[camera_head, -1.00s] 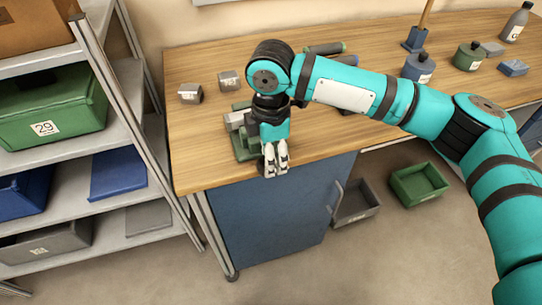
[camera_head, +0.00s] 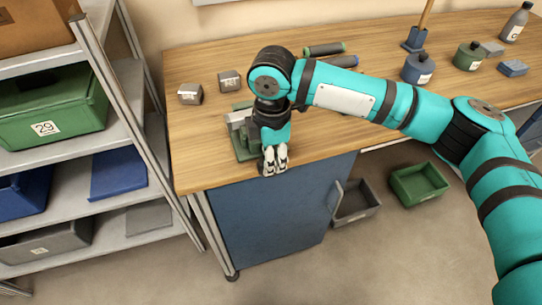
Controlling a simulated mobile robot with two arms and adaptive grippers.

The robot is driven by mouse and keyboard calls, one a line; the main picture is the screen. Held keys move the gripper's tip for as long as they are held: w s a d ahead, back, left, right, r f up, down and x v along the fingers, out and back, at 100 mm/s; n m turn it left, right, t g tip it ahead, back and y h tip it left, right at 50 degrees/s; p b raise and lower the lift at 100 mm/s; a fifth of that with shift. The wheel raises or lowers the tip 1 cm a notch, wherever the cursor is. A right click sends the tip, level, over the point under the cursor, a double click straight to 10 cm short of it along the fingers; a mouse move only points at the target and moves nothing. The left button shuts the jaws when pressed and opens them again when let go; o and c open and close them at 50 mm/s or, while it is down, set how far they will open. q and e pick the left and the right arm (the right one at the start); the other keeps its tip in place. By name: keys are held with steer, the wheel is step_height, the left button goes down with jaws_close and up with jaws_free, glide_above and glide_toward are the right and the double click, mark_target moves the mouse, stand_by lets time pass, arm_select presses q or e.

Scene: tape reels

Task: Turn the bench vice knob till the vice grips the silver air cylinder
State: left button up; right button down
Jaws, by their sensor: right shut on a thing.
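The green bench vice (camera_head: 243,150) stands at the front left of the workbench, partly hidden behind my right arm's wrist. A pale grey piece (camera_head: 238,117) shows at its top; I cannot tell whether it is the silver air cylinder or part of a jaw. My right gripper (camera_head: 275,170) points down at the front edge of the bench, on the vice's front side. Its white fingers are shut on the vice knob, which the fingers hide. Whether the vice touches the cylinder cannot be seen. My left gripper is not in view.
Two small grey blocks (camera_head: 190,94) (camera_head: 229,80) lie behind the vice on the workbench (camera_head: 200,135). Dark rollers (camera_head: 325,49), bottles (camera_head: 419,67) and a blue block (camera_head: 512,68) stand farther back and right. A shelf with bins (camera_head: 50,115) is at left. Open bins (camera_head: 418,183) sit on the floor.

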steer(key=shift+d+r+g+y+p, duration=0.25)
steer(key=shift+y+p, duration=0.65)
steer(key=shift+p, duration=0.5)
steer(key=shift+w+d+f+g+y+p, duration=0.15)
steer(key=shift+g+y+p, duration=0.2)
steer(key=shift+y+p, duration=0.35)
steer(key=shift+d+f+y, duration=0.1)
steer(key=shift+f+y, duration=0.05)
steer(key=shift+y, duration=0.55)
steer(key=shift+w+d+f+g+y, duration=0.15)
steer(key=shift+g+y, duration=0.35)
steer(key=shift+y, duration=0.4)
steer(key=c, duration=1.1)
jaws_free()
steer(key=v, duration=1.2)
steer(key=shift+d+f, duration=0.1)
steer(key=shift+d, duration=0.15)
